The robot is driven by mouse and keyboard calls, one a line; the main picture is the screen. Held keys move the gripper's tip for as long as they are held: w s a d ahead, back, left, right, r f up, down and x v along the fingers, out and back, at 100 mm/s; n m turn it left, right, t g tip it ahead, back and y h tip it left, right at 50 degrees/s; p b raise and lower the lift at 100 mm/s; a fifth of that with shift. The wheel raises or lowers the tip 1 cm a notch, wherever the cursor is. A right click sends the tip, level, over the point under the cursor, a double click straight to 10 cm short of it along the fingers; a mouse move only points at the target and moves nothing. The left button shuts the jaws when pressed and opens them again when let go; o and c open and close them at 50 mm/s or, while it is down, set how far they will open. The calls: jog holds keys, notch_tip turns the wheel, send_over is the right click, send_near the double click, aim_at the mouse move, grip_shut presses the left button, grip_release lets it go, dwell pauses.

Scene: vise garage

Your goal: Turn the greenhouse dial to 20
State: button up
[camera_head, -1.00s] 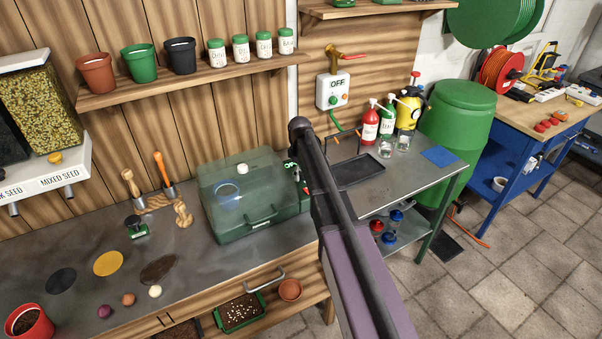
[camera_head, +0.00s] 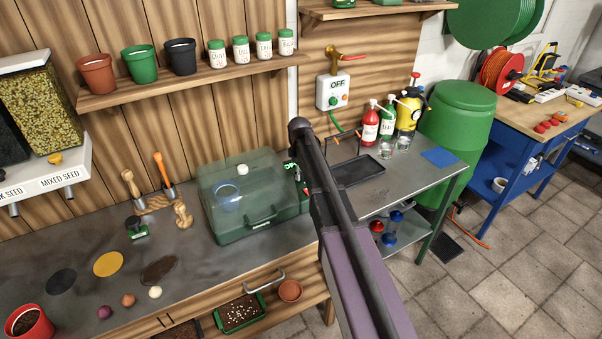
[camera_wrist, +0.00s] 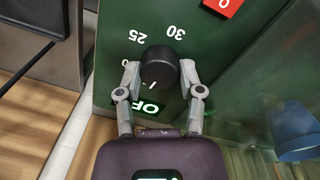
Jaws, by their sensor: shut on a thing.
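The greenhouse (camera_head: 250,215) is a green box with a clear lid, closed, on the grey bench. Its dial, a round black knob (camera_wrist: 160,66), shows in the wrist view on the green end panel. Upside-down white figures 25 and 30 show beyond the knob, with a partly hidden OFF label on the near side. A short white mark shows just below the knob; I cannot tell the exact setting. My gripper (camera_wrist: 160,78) has one grey finger on each side of the knob and is shut on it. In the head view my arm hides the dial.
A blue pot (camera_wrist: 297,128) stands inside the greenhouse. A side table (camera_head: 405,185) with a black tray (camera_head: 357,171) and bottles stands to the right.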

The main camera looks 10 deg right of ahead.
jog(key=m, duration=0.5)
jog(key=shift+s, duration=0.1)
jog(key=m, duration=0.5)
jog(key=shift+g, duration=0.4)
jog(key=o, duration=1.2)
jog(key=shift+c, duration=0.2)
jog(key=shift+r, duration=0.1)
